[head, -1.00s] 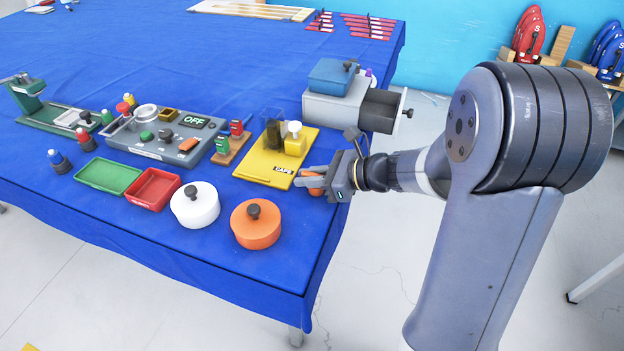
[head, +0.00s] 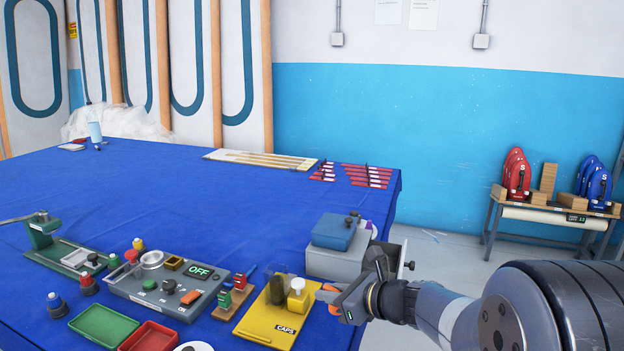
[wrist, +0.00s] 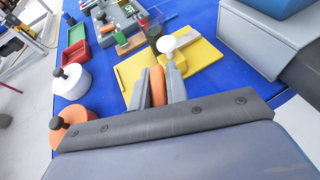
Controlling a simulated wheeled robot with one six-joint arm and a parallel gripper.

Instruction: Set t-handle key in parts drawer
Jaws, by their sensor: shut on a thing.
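My gripper (head: 328,298) is shut on an orange-handled thing, which I take to be the t-handle key (wrist: 157,86). In the wrist view the orange part sits between the two grey fingers; the rest of it is hidden. My gripper is over the table's right edge, beside the yellow caps board (head: 268,322). The parts drawer's grey housing (head: 335,262) stands just behind my gripper, with a blue box (head: 334,232) on top. The drawer front (head: 402,256) with its dark knob stands out to the right. My wrist hides much of the drawer; its inside is not visible.
A clear holder and a white-knobbed yellow block (head: 298,297) stand on the caps board, close to my fingers. A grey control panel (head: 165,288) and red and green trays lie left. An orange lidded pot (wrist: 72,128) is near the front edge.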

